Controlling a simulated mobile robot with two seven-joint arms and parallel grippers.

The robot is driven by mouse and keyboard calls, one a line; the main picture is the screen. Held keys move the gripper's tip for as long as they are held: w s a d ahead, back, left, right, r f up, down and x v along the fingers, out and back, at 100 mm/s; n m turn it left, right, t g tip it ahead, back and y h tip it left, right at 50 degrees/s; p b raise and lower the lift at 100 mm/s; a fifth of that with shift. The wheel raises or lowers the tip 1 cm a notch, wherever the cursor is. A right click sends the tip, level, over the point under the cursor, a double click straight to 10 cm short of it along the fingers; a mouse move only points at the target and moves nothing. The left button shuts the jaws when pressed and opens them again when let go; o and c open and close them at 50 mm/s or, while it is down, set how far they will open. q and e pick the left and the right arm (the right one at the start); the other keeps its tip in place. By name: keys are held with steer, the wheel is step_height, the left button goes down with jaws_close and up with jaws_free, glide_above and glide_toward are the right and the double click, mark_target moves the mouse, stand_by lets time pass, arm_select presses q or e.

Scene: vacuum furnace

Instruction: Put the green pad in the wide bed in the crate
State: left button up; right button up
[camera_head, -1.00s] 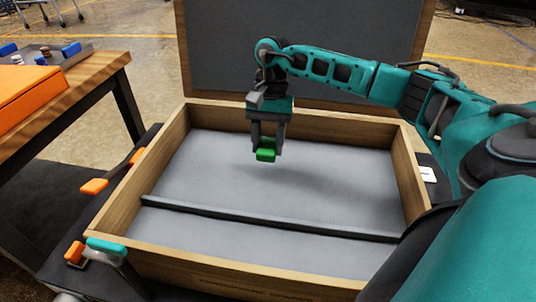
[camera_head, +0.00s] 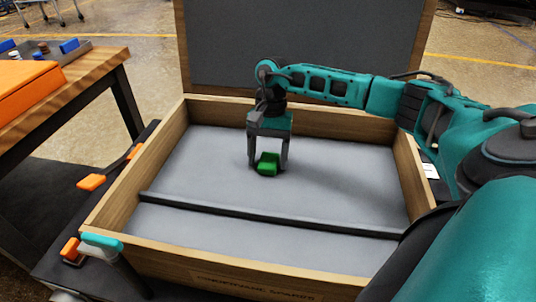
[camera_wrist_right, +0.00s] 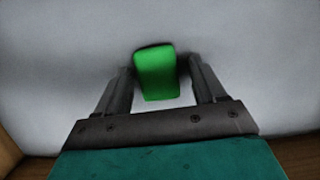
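The green pad (camera_head: 268,164) is on the grey floor of the wide bed (camera_head: 205,165), the larger compartment beyond the dark divider in the crate (camera_head: 103,215). A tight dark shadow edges the pad (camera_wrist_right: 157,75) in the right wrist view. My right gripper (camera_head: 268,168) points down over it, with one finger on each side. In the right wrist view, gaps show between the pad and both fingers of the gripper (camera_wrist_right: 161,82), so it is open. My left gripper is not in view.
A dark divider bar (camera_head: 265,215) separates the narrow near bed (camera_head: 200,228) from the wide one. The crate's grey-lined lid (camera_head: 300,45) stands up at the back. A wooden table (camera_head: 95,70) with an orange case (camera_head: 35,90) is at the left. Orange clamps (camera_head: 91,182) line the crate's left side.

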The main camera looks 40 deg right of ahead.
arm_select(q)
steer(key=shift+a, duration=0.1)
arm_select(e)
steer(key=shift+r, duration=0.3)
arm_select(q)
steer(key=p, duration=0.1)
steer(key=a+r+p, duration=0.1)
steer(key=p, duration=0.1)
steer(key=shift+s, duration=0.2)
arm_select(e)
steer(key=v, duration=1.1)
steer(key=shift+w+d+r, duration=0.15)
steer(key=shift+w+r, duration=0.05)
steer(key=shift+r, duration=0.1)
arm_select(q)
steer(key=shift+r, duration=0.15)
arm_select(e)
steer(key=shift+s+f, duration=0.1)
